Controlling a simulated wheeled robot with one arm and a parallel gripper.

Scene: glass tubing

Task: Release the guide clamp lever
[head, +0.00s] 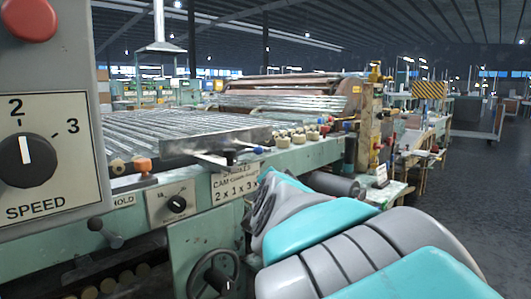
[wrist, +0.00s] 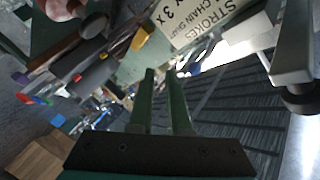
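No lever in view carries a readable guide clamp label, so I cannot tell for sure which is the guide clamp lever. In the wrist view a metal bar (wrist: 292,40) with a dark round knob, possibly the same lever, is at the upper right. My gripper (wrist: 162,75) shows two green fingers with a gap between them and nothing held. It is apart from the bar, to its left. The head view hides my gripper behind my arm.
The green machine carries a bed of glass tubes (head: 185,128). A speed dial (head: 27,160), an orange knob (head: 142,165), a black-knobbed lever (head: 97,224) and a handwheel (head: 214,276) are on its front. The strokes sign (wrist: 190,22) is near the fingers. Open floor (head: 480,190) lies right.

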